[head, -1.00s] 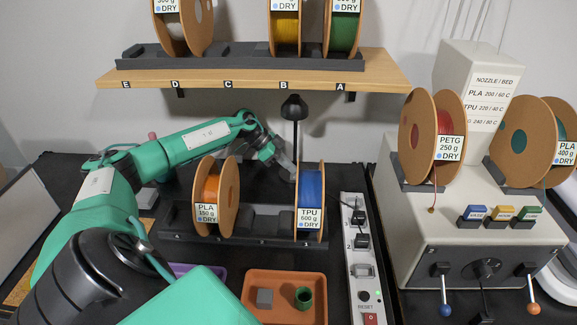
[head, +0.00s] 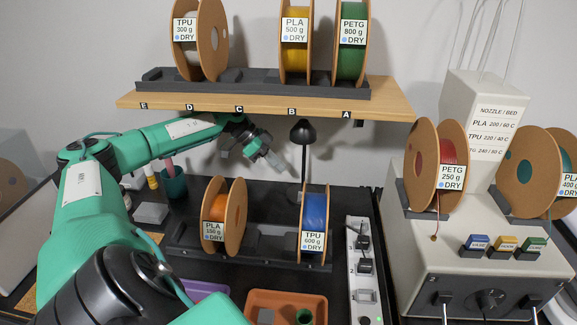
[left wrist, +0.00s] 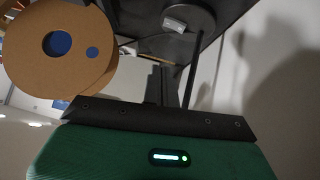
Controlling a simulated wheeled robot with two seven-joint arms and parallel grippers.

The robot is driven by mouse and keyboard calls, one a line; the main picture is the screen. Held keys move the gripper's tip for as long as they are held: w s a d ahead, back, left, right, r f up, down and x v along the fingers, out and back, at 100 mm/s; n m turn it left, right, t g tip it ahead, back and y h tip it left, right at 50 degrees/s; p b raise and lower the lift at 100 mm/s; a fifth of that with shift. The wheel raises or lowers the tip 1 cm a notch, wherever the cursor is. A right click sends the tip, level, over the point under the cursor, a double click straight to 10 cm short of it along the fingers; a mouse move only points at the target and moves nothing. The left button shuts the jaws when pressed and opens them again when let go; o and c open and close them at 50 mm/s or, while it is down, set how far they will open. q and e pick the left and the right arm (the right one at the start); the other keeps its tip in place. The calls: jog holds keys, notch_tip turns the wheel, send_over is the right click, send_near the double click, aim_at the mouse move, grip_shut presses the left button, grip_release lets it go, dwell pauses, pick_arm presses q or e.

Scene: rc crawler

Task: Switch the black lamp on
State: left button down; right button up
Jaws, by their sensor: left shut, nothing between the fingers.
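The black lamp (head: 302,134) stands upright behind the blue TPU spool, with a dark shade on a thin stem. No light shows from it. My right gripper is out of view.
The blue TPU spool (head: 314,216) and orange PLA spool (head: 235,216) stand in front of the lamp. A wooden shelf (head: 385,105) with more spools hangs above. A white power strip (head: 361,285) lies to the right, beside a beige machine (head: 450,255). An orange tray (head: 255,297) is in front.

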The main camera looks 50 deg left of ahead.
pick_arm(q)
jog(key=shift+s+a+r, duration=0.4)
jog(key=shift+s+r, duration=0.1)
jog(key=shift+r, duration=0.25)
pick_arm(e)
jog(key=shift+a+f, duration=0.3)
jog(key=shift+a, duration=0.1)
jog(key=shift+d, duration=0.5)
